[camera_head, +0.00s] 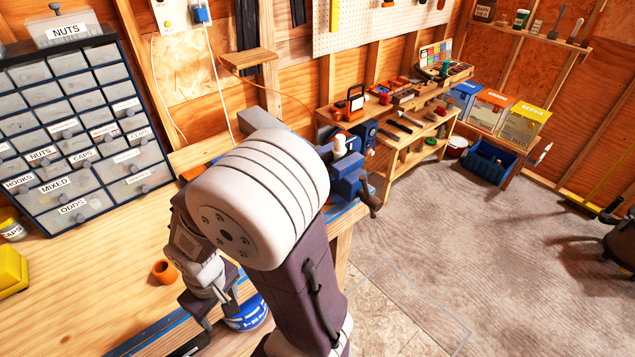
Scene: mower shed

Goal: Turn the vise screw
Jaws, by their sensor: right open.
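The blue vise (346,178) is on the bench's right end, largely hidden behind the big white joint of my right arm. A dark part sticks out at its lower right, but I cannot tell whether it is the vise screw. My right gripper (214,298) points down over the bench's front edge, left of the vise and apart from it. It is open, with nothing seen between its fingers. My left gripper is not in view.
An orange cup (164,271) stands on the bench, left of my right gripper. A blue tin (247,316) is below the gripper. A labelled drawer cabinet (75,135) stands at the back left.

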